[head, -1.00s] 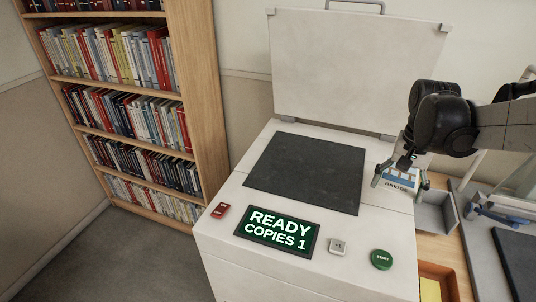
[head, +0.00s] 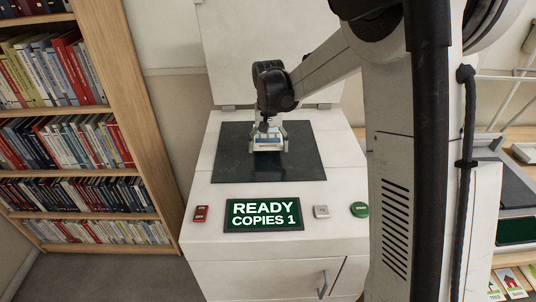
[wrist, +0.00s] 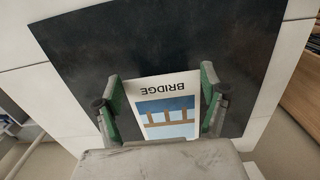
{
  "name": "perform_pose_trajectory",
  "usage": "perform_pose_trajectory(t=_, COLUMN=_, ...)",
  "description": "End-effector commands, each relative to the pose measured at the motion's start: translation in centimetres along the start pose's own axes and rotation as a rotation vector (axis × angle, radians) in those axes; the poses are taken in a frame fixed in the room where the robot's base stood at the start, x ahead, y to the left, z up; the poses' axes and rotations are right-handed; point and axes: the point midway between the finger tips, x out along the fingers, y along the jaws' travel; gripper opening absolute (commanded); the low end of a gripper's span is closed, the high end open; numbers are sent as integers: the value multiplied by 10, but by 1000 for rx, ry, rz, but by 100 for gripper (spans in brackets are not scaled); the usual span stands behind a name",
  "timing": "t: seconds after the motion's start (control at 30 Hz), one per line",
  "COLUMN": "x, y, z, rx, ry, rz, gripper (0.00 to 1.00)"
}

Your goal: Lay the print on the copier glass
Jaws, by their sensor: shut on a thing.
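The print is a white card (wrist: 167,103) with the word BRIDGE and a blue and brown picture. My gripper (head: 268,140) is shut on the print and holds it over the dark copier glass (head: 232,168). In the wrist view the two green-lined fingers of my gripper (wrist: 162,98) stand at the card's left and right edges, with glass (wrist: 190,45) around it. I cannot tell whether the card touches the glass. The copier lid (head: 226,55) stands open behind; my arm hides part of it.
The copier's front panel has a red switch (head: 201,214), a lit display (head: 263,215) reading READY COPIES 1, a grey button (head: 321,211) and a green button (head: 360,209). A bookshelf (head: 120,90) stands at left. The glass around the print is clear.

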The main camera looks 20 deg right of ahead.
Motion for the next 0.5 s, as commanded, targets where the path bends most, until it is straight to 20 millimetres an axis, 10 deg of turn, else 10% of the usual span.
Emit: perform_pose_trajectory(t=0.5, x=42, y=1, z=-9, rx=0, ry=0, rz=0, gripper=55)
